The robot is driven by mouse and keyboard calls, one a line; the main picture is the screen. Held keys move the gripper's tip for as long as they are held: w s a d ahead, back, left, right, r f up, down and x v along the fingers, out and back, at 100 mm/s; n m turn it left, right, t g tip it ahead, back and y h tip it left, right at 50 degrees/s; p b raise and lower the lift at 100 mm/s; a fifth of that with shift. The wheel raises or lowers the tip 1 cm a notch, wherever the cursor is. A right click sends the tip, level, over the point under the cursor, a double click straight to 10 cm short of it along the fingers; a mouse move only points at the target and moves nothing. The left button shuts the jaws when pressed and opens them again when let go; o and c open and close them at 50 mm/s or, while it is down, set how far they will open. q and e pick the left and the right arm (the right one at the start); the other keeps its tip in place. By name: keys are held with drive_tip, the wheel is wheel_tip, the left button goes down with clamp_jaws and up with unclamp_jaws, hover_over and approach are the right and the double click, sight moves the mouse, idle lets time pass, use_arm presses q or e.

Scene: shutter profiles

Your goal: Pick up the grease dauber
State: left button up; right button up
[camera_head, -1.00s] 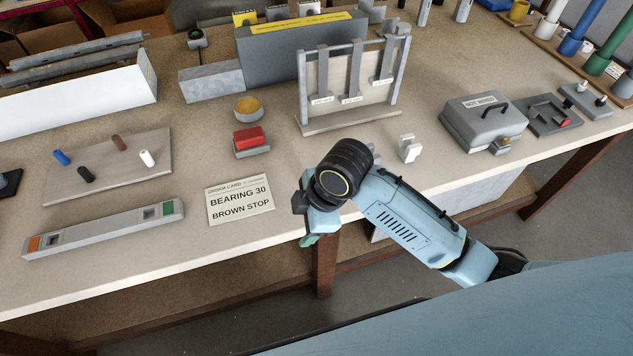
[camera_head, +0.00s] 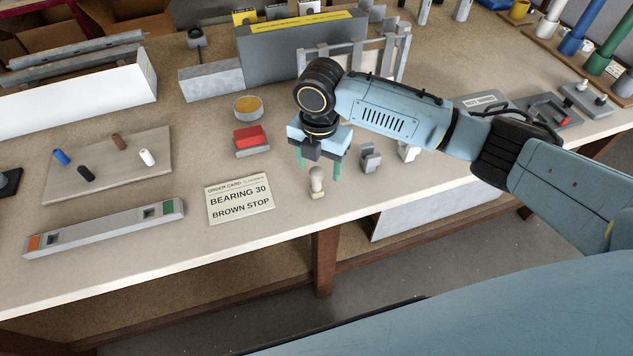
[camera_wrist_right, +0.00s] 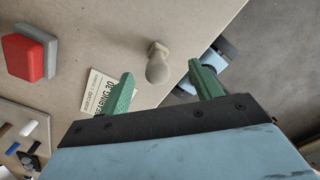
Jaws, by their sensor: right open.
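A small upright piece with a rounded beige head on a pale block (camera_head: 317,184), which looks like the grease dauber, stands near the bench's front edge. It also shows in the right wrist view (camera_wrist_right: 157,68), between and beyond the fingertips. My right gripper (camera_head: 319,166) points down above and just behind it, with its green fingers apart. In the right wrist view the open gripper (camera_wrist_right: 161,78) has nothing between its fingers. My left gripper is not in view.
A grey clip-like block (camera_head: 370,158) and a white one (camera_head: 407,152) stand to the right. The order card (camera_head: 240,199) lies to the left, with a red-topped block (camera_head: 250,137) and an orange-filled cup (camera_head: 248,107) behind. My arm partly hides the upright rack (camera_head: 402,55).

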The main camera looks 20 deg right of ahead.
sight(316, 185)
drive_tip(key=f, duration=0.7)
drive_tip(key=shift+a+f, duration=0.3)
drive_tip(key=c, duration=1.1)
drive_tip(key=shift+r, duration=0.1)
